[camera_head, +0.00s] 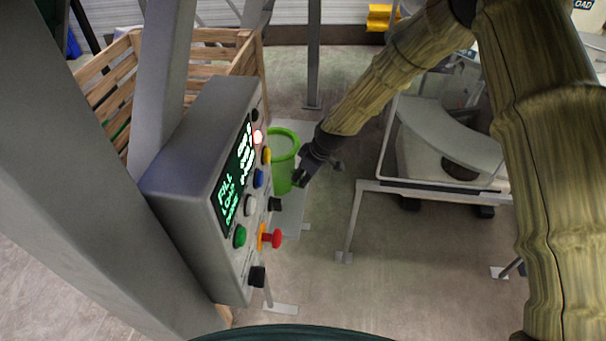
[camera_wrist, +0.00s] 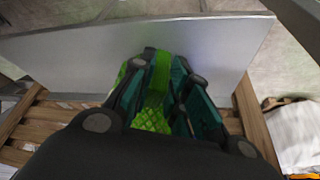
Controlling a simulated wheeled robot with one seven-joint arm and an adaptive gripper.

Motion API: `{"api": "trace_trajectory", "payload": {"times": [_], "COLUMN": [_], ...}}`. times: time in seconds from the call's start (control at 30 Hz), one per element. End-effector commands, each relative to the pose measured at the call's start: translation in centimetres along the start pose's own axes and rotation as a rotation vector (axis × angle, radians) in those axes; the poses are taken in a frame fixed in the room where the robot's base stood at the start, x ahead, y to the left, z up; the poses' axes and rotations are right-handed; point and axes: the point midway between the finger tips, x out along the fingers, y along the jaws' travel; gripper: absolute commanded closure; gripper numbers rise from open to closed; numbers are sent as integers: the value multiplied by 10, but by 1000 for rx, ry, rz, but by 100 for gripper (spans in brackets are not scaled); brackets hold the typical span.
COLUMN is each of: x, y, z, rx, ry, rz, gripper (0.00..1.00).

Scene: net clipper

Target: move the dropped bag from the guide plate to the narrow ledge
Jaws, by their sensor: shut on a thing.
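My gripper (camera_head: 308,170) reaches down beside the control box in the head view. In the wrist view its dark and teal fingers (camera_wrist: 162,68) are shut on a bright green mesh bag (camera_wrist: 152,118). The bag shows between and beside the fingers, and its lower part is hidden by the gripper body. A smooth grey plate (camera_wrist: 225,52) lies across the picture beyond the fingertips. I cannot tell whether it is the guide plate or the narrow ledge, nor whether the bag touches it.
The grey control box (camera_head: 205,150) with buttons and a lit display stands left of my gripper. A slatted wooden crate (camera_head: 100,75) is at the back left. A metal frame (camera_head: 430,188) stands right; floor between is clear.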

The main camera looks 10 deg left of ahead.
Motion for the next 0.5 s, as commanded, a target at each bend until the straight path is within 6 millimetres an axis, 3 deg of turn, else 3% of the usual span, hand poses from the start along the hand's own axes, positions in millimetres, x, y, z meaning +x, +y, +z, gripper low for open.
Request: {"api": "trace_trajectory", "payload": {"times": [0.23, 0.27, 0.33, 0.5], "x": [3, 2, 2, 2], "y": [0, 0, 0, 0], "z": [2, 1, 1, 1], "rx": [0, 0, 0, 0], "ry": [0, 0, 0, 0], "rz": [0, 0, 0, 0], "gripper": [99, 78, 65, 61]}}
